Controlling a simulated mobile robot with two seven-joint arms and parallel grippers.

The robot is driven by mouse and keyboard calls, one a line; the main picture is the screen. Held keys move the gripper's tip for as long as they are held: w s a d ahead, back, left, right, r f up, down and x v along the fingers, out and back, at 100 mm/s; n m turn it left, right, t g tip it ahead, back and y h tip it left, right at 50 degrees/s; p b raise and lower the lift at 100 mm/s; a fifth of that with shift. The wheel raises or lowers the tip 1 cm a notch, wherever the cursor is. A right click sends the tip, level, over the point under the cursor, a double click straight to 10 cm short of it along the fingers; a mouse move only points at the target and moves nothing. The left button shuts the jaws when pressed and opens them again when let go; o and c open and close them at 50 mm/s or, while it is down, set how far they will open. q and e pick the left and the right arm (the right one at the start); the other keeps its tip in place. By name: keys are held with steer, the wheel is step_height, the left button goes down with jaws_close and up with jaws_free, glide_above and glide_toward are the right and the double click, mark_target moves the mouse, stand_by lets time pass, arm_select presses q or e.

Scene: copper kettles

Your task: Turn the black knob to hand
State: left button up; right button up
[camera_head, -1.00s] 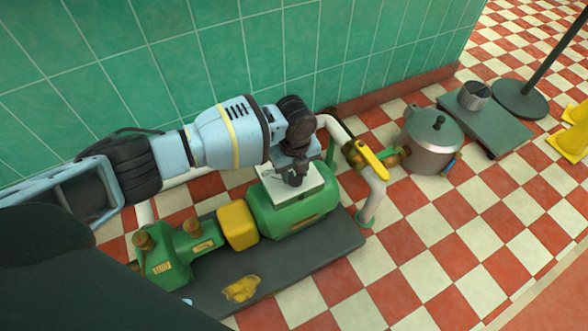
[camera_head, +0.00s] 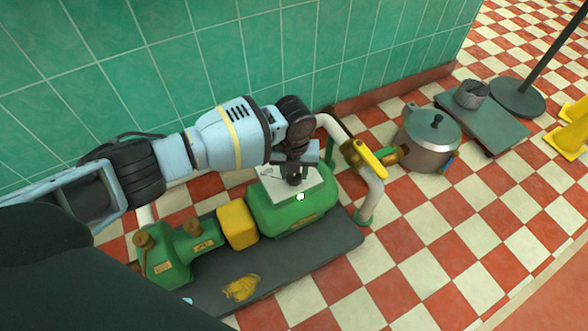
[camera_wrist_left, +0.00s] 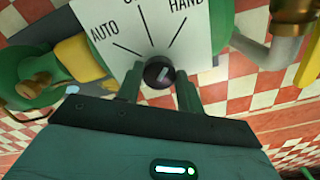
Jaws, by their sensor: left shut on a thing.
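The black knob (camera_wrist_left: 159,73) sits on a white panel (camera_wrist_left: 130,25) marked AUTO on the left and HAND on the right; the top label is cut off. Its pale mark slants up and right, roughly toward the HAND line. My left gripper (camera_wrist_left: 160,88) is shut on the knob, a finger on each side. In the head view, the left gripper (camera_head: 293,180) is over the white panel (camera_head: 312,187) on top of the green pump (camera_head: 290,215) and hides most of the knob. My right gripper is not in view.
A white pipe (camera_head: 375,190) with a yellow-handled valve (camera_head: 368,160) stands right of the pump. A yellow cloth (camera_head: 241,288) lies on the dark base (camera_head: 320,250). A steel pot (camera_head: 430,140) and a grey platform (camera_head: 490,125) stand farther right. The green tiled wall (camera_head: 180,70) is behind.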

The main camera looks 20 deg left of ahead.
arm_select(q)
steer(key=o, duration=0.9)
steer(key=shift+o, duration=0.5)
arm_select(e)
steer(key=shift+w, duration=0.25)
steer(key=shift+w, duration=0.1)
arm_select(q)
step_height(320, 180, up, 7)
steer(key=p, duration=0.3)
steer(key=shift+r, duration=0.1)
steer(key=shift+r+p, duration=0.3)
steer(key=shift+r, duration=0.05)
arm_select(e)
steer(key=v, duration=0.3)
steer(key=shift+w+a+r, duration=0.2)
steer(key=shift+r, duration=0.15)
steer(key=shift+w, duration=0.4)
